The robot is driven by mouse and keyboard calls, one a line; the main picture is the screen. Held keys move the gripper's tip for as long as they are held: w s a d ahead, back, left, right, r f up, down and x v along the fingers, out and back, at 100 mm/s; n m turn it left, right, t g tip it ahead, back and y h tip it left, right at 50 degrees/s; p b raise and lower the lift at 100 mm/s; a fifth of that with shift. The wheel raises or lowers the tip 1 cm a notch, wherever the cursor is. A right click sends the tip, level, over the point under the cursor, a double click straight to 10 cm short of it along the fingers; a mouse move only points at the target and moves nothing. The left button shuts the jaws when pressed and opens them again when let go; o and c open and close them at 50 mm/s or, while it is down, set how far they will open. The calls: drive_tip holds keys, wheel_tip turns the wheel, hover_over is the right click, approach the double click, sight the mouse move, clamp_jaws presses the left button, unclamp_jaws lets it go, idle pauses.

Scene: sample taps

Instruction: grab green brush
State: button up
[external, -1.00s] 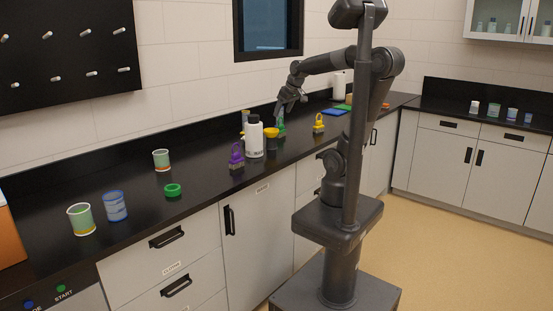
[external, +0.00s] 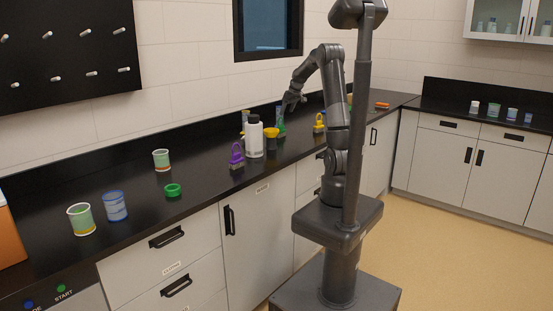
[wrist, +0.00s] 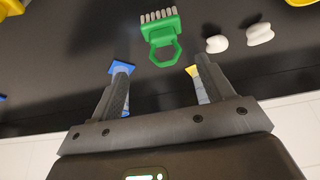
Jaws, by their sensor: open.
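The green brush (wrist: 162,38) lies near the top of the wrist view, its pale bristles at the far end and its looped handle towards me. In the external view the green brush (external: 281,127) is on the black counter, partly hidden behind other items. My gripper (wrist: 160,72) is open and empty, its two fingers to either side and short of the handle. In the external view my gripper (external: 290,104) hangs above the counter close to the brush, with a gap.
A white bottle (external: 254,138), a yellow funnel (external: 271,133) and a purple brush (external: 237,156) stand left of the green brush. A yellow brush (external: 319,123) stands to its right. White lumpy objects (wrist: 217,44) lie beside the brush. Cups (external: 115,206) are further left.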

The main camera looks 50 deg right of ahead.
sight(281, 121)
drive_tip(key=x, duration=0.5)
drive_tip(key=shift+f, duration=0.25)
drive_tip(key=shift+a+x, duration=0.2)
drive_tip(key=shift+x, duration=1.2)
drive_tip(key=shift+a+x, duration=0.15)
drive_tip(key=shift+x, duration=1.2)
drive_tip(key=shift+w+r, duration=0.1)
drive_tip(key=shift+w, duration=0.05)
drive_tip(key=shift+c, duration=0.2)
drive_tip(key=c, duration=0.7)
drive_tip(key=shift+o, duration=0.2)
drive_tip(key=shift+r, duration=0.15)
